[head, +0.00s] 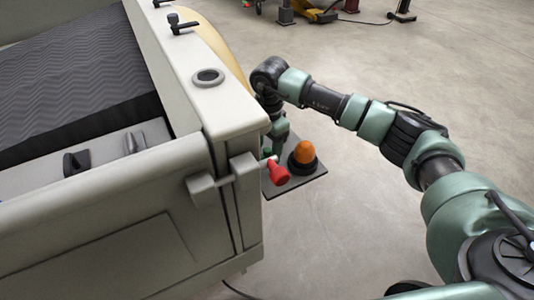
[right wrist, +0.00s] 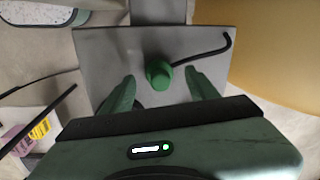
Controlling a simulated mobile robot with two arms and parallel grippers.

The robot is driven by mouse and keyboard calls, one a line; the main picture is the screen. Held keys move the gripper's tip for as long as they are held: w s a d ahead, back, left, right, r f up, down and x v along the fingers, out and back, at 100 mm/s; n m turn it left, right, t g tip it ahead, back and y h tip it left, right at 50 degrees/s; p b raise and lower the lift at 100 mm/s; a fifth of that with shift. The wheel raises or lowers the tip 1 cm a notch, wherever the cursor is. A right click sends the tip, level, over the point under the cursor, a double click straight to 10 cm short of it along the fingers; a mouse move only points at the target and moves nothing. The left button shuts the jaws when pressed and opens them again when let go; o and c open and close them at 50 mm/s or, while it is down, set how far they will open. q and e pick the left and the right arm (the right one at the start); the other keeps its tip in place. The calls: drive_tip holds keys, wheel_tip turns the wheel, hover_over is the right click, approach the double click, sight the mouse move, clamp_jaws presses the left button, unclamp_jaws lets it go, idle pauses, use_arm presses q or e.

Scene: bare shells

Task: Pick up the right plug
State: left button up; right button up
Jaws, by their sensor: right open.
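A green, round-topped plug (right wrist: 158,74) stands on a flat grey plate (right wrist: 115,50) in the right wrist view. A black bent rod or cable runs from beside it to the right. My right gripper (right wrist: 155,88) is open, with one green finger on each side of the plug. The fingers look apart from it. In the head view my right gripper (head: 279,135) points down beside the shell's near corner, and its fingertips are mostly hidden. My left gripper is not in view.
An orange dome (head: 303,155) sits on a dark plate (head: 300,187) right of my gripper. The floor to the right is open.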

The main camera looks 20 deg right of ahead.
drive_tip(key=shift+f, duration=0.6)
clamp_jaws()
drive_tip(key=shift+r, duration=0.1)
